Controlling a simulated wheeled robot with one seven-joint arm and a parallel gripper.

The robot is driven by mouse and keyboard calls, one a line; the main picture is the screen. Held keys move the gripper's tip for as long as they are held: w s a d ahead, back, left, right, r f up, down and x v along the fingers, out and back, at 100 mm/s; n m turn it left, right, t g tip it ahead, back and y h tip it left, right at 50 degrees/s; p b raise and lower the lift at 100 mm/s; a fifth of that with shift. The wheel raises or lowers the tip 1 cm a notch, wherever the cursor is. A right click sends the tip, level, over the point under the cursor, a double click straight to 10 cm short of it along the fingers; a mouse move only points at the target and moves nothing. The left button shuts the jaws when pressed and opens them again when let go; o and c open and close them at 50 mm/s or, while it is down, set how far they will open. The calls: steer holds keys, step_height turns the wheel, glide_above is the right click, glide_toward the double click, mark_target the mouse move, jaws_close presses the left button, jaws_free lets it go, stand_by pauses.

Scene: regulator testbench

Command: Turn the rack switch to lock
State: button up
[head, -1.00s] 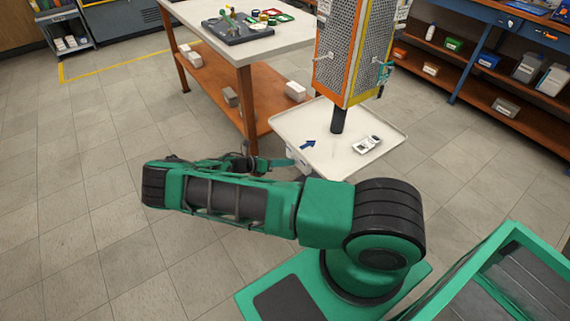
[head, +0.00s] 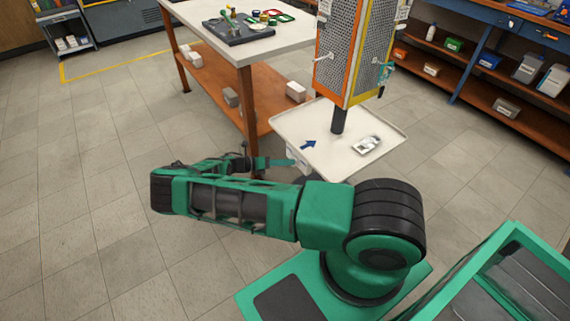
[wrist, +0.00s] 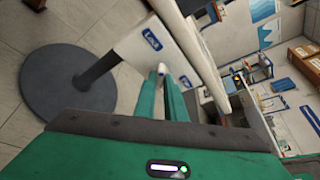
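The rack switch appears in the wrist view as a white panel (wrist: 135,45) with a blue label reading "Lock" (wrist: 152,40) and a second small blue label too small to read. A small pale knob (wrist: 161,69) shows in front of the panel, in line with the gap between my fingertips. My gripper (wrist: 163,82) has two green fingers with a narrow gap between them; whether they touch the knob I cannot tell. In the head view my gripper (head: 288,162) is by the left edge of the white tray (head: 283,124), where a white box under the rim is mostly hidden.
An orange and yellow mesh panel tower (head: 340,50) rises on a dark post from the tray. A blue arrow (head: 310,144) and a small device (head: 368,144) are on the tray. A workbench (head: 247,56) stands behind. The floor at left is clear.

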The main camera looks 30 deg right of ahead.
steer(key=o, duration=0.4)
steer(key=shift+w, duration=0.35)
steer(key=shift+o, duration=0.2)
steer(key=shift+s, duration=0.15)
steer(key=shift+a, duration=0.1)
steer(key=v, duration=1)
steer(key=shift+a, duration=0.35)
steer(key=shift+r, duration=0.1)
